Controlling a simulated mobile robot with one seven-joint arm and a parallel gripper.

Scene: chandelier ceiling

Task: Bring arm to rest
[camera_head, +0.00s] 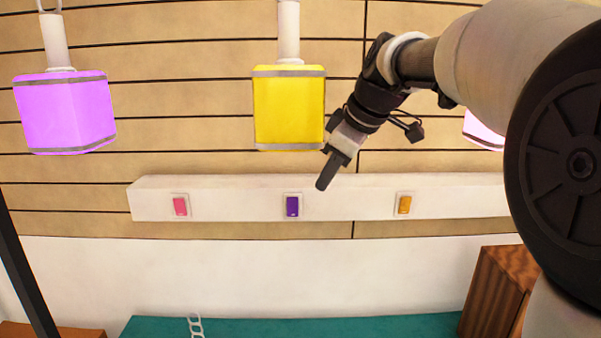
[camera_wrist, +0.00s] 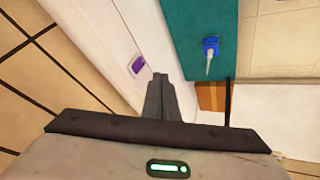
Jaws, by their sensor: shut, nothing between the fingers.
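My arm reaches in from the right side of the head view. My gripper (camera_head: 325,182) points down and left, just right of the purple switch (camera_head: 292,206) on the white wall ledge. Its fingers are together with nothing between them. In the wrist view my gripper (camera_wrist: 160,82) shows as two dark fingers side by side, and the purple switch (camera_wrist: 138,64) is just left of their tips. I cannot tell the exact gap between the fingertips and the ledge.
A yellow lamp (camera_head: 289,108) hangs close left of my gripper, with a purple lamp (camera_head: 65,112) farther left and a pink lamp (camera_head: 483,131) partly behind my arm. A pink switch (camera_head: 180,206) and an orange switch (camera_head: 404,205) flank the purple one. A teal surface (camera_head: 300,327) lies below.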

